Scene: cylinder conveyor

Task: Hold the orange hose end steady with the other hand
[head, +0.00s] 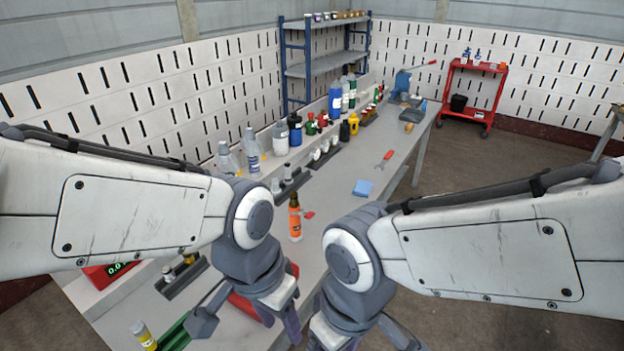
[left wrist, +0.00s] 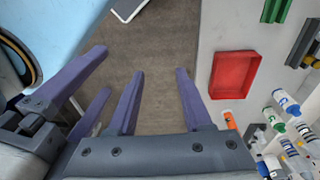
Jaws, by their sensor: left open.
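No hose shows clearly in either view. An orange bottle-like cylinder (head: 295,222) with a dark top stands upright on the bench, beyond my grippers; part of an orange thing shows in the left wrist view (left wrist: 230,121). My left gripper (head: 279,327) is low over the near edge of the bench, partly hidden by its own wrist. In the left wrist view its two purple fingers (left wrist: 158,73) are apart, with only floor between them. My right gripper (left wrist: 105,69) shows there at the left, its purple fingers apart and empty. Neither gripper touches the orange cylinder.
A red tray (left wrist: 247,55) lies on the bench near my left gripper. Several bottles (head: 281,138) line the bench's back side. A blue block (head: 363,188) and a red wrench (head: 384,160) lie on it. A red cart (head: 470,95) stands far right. Bench space around the block is free.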

